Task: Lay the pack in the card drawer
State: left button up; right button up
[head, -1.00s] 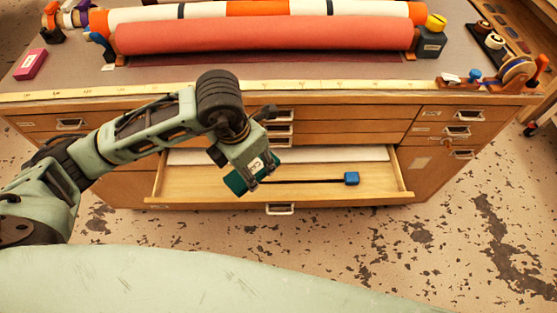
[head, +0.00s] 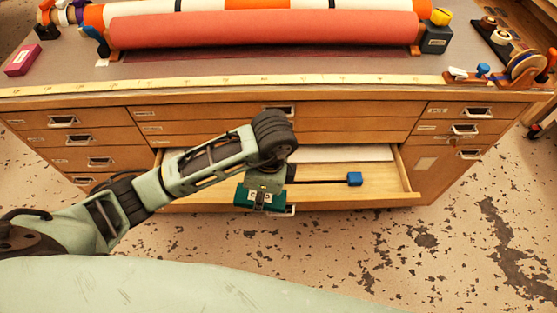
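A dark teal pack (head: 242,197) is at the end of my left arm in the head view. My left gripper (head: 262,198) appears shut on its middle, with the pack sticking out on both sides. The pack is over the front part of the open wide drawer (head: 385,194), near its front edge. The height of the pack above the drawer floor is hard to tell. A white sheet (head: 345,154) lies at the back of the drawer. My arm hides the drawer's left part. My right gripper is not in view.
Closed drawers (head: 365,128) are above. The worktop holds a red roll (head: 265,30), a pink box (head: 23,60) and a tape dispenser (head: 525,66). Bare drawer floor shows near the block.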

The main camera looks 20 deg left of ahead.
pick_arm(q)
jog(key=shift+f+n, duration=0.45)
jog(key=shift+n, duration=0.45)
jog(key=w+a+f+b, duration=0.1)
jog(key=w+f, duration=0.1)
jog(key=w, duration=0.1)
jog(key=w+a+f+b, duration=0.1)
jog(key=w+f+b, duration=0.1)
jog(key=w, duration=0.2)
jog(key=w+a+f+b, duration=0.1)
jog(key=w+a+f, duration=0.1)
jog(key=w+f, duration=0.1)
jog(key=shift+w+b, duration=0.3)
jog(key=shift+b, duration=0.05)
notch_tip(320, 180, down, 4)
jog(key=shift+r, duration=0.1)
jog(key=o, duration=1.2)
jog(key=shift+f, duration=0.2)
jog(key=shift+o, duration=0.2)
jog(key=shift+r, duration=0.1)
